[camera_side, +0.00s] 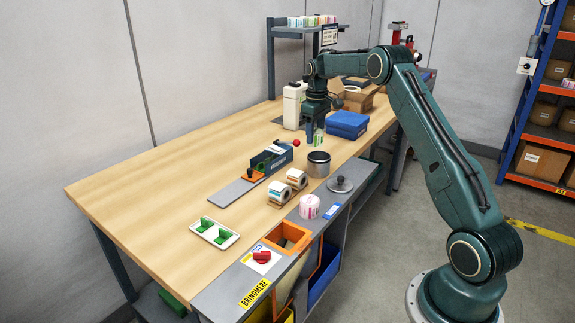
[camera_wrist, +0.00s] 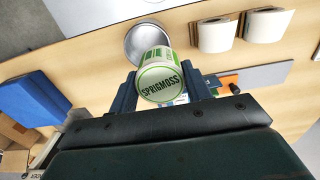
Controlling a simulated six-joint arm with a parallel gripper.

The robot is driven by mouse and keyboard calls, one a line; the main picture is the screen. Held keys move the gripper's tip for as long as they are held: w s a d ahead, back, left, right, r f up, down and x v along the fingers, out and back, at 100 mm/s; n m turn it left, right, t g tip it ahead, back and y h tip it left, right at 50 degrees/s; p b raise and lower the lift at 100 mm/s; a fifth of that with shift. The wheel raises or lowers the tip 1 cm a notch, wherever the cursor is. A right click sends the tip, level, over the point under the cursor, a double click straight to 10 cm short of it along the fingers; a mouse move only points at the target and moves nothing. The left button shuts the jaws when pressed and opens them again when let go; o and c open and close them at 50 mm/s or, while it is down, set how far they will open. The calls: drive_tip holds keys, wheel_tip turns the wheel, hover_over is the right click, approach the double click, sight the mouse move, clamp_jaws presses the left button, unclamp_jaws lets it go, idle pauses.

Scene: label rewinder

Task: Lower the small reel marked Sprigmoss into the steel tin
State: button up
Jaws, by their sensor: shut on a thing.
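The small reel marked Sprigmoss (camera_wrist: 160,80), green and white, is between the fingers of my gripper (camera_wrist: 161,88) in the wrist view, its name facing the camera. In the side view the reel (camera_side: 319,139) shows partly below my gripper (camera_side: 314,134), which is shut on it above the bench. The steel tin (camera_side: 318,168) stands open on the bench, nearer the side camera than the reel. In the wrist view the tin (camera_wrist: 133,42) lies beyond the reel, which covers part of its mouth. The reel appears outside the tin.
A lid with a dark knob (camera_side: 340,184) lies by the tin. Label rolls (camera_side: 287,188) stand in front of it, and a pink roll (camera_side: 309,206) is nearer. A blue box (camera_side: 347,124) is right of my gripper, a white jug (camera_side: 293,106) left. The bench's left side is clear.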

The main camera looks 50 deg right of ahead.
drive_tip(key=shift+s+d+r, duration=0.1)
drive_tip(key=shift+s+d, duration=0.15)
drive_tip(key=shift+d, duration=0.25)
drive_tip(key=shift+s+d+r, duration=0.1)
drive_tip(key=shift+s+d, duration=0.1)
drive_tip(key=shift+d, duration=0.3)
drive_tip(key=shift+f, duration=0.25)
drive_tip(key=shift+f, duration=2.9)
drive_tip(key=o, duration=0.8)
wheel_tip(320, 180, up, 13)
drive_tip(key=shift+r, duration=0.35)
